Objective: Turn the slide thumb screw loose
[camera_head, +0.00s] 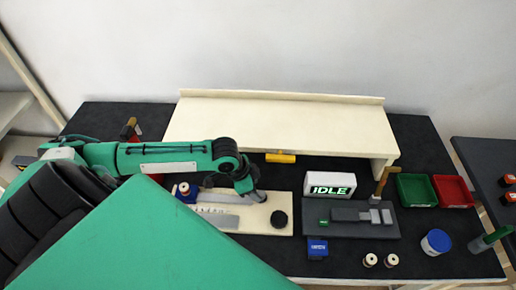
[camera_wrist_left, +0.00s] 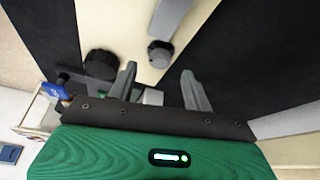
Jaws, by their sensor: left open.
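My left gripper (camera_head: 256,196) is open above the cream board (camera_head: 262,226), pointing down. In the left wrist view its two fingers (camera_wrist_left: 160,88) stand apart with nothing held between them. A grey round knob (camera_wrist_left: 160,54) at the end of a grey bar (camera_wrist_left: 170,15) lies just beyond the fingertips; it may be the slide thumb screw, but I cannot tell for sure. A black round knob (camera_head: 279,219) is on the board right of the gripper, and it also shows in the left wrist view (camera_wrist_left: 101,64). My arm hides part of the board in the head view.
A cream raised shelf (camera_head: 280,122) stands behind the board. To the right are a dark plate (camera_head: 345,231) with grey blocks, a white IDLE display (camera_head: 330,183), a green bin (camera_head: 416,190), a red bin (camera_head: 453,191) and a blue-topped jar (camera_head: 436,242).

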